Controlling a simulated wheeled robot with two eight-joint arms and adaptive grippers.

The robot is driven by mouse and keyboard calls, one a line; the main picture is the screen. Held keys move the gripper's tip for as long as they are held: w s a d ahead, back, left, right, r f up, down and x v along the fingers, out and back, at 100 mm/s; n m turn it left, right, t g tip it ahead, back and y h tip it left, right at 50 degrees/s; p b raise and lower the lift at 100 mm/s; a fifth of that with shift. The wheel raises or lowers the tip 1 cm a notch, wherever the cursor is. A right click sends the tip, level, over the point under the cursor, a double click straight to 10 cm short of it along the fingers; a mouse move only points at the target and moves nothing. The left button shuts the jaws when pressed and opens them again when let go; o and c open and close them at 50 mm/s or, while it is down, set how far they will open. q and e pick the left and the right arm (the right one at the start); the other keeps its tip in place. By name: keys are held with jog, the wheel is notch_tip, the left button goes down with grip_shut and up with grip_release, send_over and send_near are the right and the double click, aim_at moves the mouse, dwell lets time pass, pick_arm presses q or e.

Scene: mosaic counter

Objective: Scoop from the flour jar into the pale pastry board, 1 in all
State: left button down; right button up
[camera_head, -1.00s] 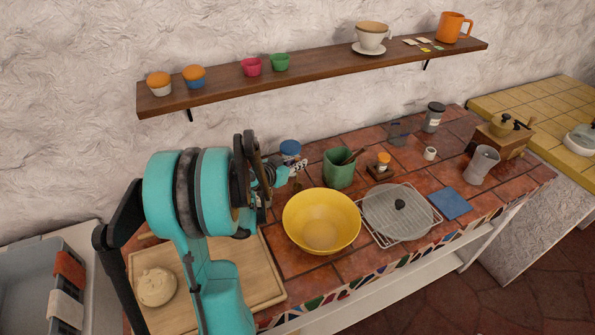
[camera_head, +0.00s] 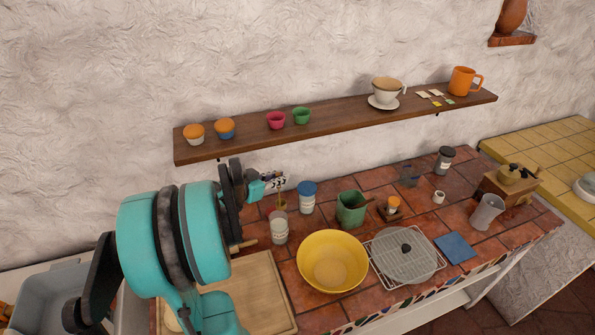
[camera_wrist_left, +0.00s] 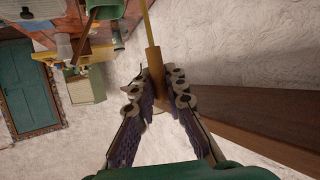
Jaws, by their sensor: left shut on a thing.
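My left gripper (camera_head: 275,181) is raised over the back left of the counter. In the left wrist view its fingers (camera_wrist_left: 155,88) are closed on the brown handle of a scoop (camera_wrist_left: 153,60), whose yellowish shaft runs out of the top of that view. In the head view the scoop (camera_head: 281,204) hangs below the fingers, small and indistinct, just above or behind an open pale-filled jar (camera_head: 279,230), which looks like the flour jar. I cannot tell whether the scoop holds flour. The pale pastry board (camera_head: 262,292) lies at the front left, partly hidden by my left arm. My right gripper is out of view.
A blue-lidded jar (camera_head: 307,198) stands right of the pale-filled jar. A yellow bowl (camera_head: 332,262), green pot (camera_head: 351,209) and wire rack (camera_head: 438,262) are further right. A wooden shelf (camera_head: 345,116) with cups runs along the wall behind.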

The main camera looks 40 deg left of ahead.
pick_arm(q)
notch_tip(320, 180, down, 11)
jog(key=s+b, duration=0.1)
jog(key=b, duration=0.9)
jog(key=shift+a, duration=0.2)
jog(key=shift+r, duration=0.1)
dwell(0.6)
notch_tip(320, 180, up, 10)
jog(key=p, duration=0.7)
jog(key=shift+f+p, duration=0.2)
jog(key=shift+p, duration=0.1)
